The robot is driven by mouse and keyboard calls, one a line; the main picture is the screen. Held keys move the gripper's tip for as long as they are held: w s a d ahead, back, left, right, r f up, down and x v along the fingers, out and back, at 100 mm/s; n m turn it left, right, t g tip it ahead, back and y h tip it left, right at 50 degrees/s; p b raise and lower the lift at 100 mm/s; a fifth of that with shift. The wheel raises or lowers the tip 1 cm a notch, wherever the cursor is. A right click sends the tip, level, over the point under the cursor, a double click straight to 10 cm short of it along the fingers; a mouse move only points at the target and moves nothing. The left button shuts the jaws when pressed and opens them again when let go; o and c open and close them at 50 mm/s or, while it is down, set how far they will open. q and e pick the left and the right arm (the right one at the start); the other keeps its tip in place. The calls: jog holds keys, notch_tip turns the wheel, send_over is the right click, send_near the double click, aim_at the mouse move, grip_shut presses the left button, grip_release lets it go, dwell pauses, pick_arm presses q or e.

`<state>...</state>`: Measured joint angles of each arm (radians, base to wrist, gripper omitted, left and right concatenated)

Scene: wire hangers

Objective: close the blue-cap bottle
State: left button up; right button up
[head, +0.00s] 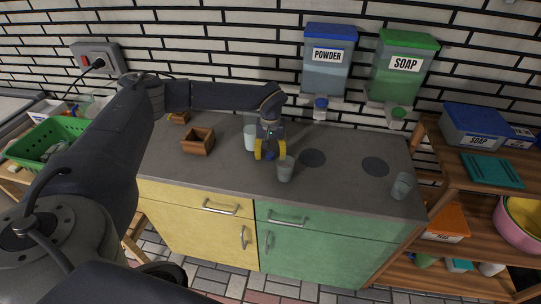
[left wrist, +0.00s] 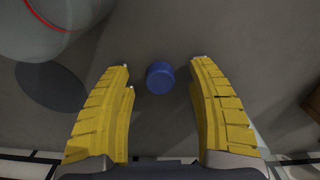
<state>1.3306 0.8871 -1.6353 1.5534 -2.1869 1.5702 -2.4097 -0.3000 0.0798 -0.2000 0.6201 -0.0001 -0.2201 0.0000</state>
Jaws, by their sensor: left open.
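A round blue cap (left wrist: 160,77) shows in the left wrist view against the grey counter (head: 225,168), between and just beyond my fingertips. I cannot tell whether a bottle is under it. My left gripper (head: 270,149) is over the middle of the counter, pointing down, its yellow fingers apart; they also show in the left wrist view (left wrist: 160,75). They do not appear to touch the cap. A clear cup (head: 285,169) stands just right of the gripper in the head view. A pale container (head: 250,137) stands behind its left side, partly hidden. My right gripper is out of view.
A POWDER dispenser (head: 328,67) with blue lid and blue spout, and a SOAP dispenser (head: 401,71) with green lid, hang on the wall. A glass (head: 402,186) stands at the counter's right end. A wooden box (head: 198,145) stands left. The counter's front is mostly clear.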

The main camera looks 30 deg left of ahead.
aim_at(271, 154)
pick_arm(q)
jog(key=shift+c, duration=0.5)
jog(key=c, duration=0.9)
jog(key=shift+r, duration=0.15)
notch_tip(271, 154, up, 20)
jog(key=shift+f, duration=0.15)
